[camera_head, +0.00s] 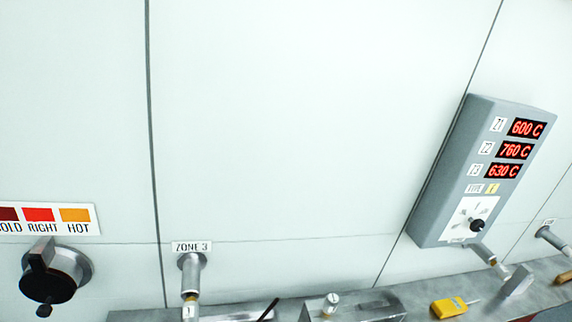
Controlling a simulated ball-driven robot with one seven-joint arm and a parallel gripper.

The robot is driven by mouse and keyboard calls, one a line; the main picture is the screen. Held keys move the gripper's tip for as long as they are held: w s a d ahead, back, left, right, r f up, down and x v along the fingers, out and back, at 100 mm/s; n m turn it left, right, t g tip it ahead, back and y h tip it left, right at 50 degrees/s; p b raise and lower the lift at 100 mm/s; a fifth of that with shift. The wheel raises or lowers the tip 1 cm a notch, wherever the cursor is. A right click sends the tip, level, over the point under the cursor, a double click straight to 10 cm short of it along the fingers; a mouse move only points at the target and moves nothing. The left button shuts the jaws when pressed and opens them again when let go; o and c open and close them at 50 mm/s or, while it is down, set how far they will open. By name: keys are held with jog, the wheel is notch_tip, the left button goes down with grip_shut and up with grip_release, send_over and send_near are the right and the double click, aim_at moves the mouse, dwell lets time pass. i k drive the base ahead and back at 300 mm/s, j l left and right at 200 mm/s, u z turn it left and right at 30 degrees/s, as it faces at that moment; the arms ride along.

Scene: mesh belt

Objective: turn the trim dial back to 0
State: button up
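A grey control box (444,190) is mounted on the pale wall at the right, tilted in the picture. On its lower front is a white dial plate (462,214) with a small black knob (476,225) at its right side. This appears to be the trim dial; its small label and scale are too small to read, so I cannot tell its setting. Above it, red displays (515,150) read Z1 600 C, Z2 760 C and Z3 630 C. My gripper is not in view.
A grey ledge (410,297) runs along the bottom, holding a yellow device (450,307) and a metal block (350,306). A ZONE 3 fitting (191,270) and a round black fitting (50,272) under a colour card (45,219) project from the wall. The upper wall is clear.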

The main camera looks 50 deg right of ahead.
aim_at(477, 225)
jog(key=z, duration=2.25)
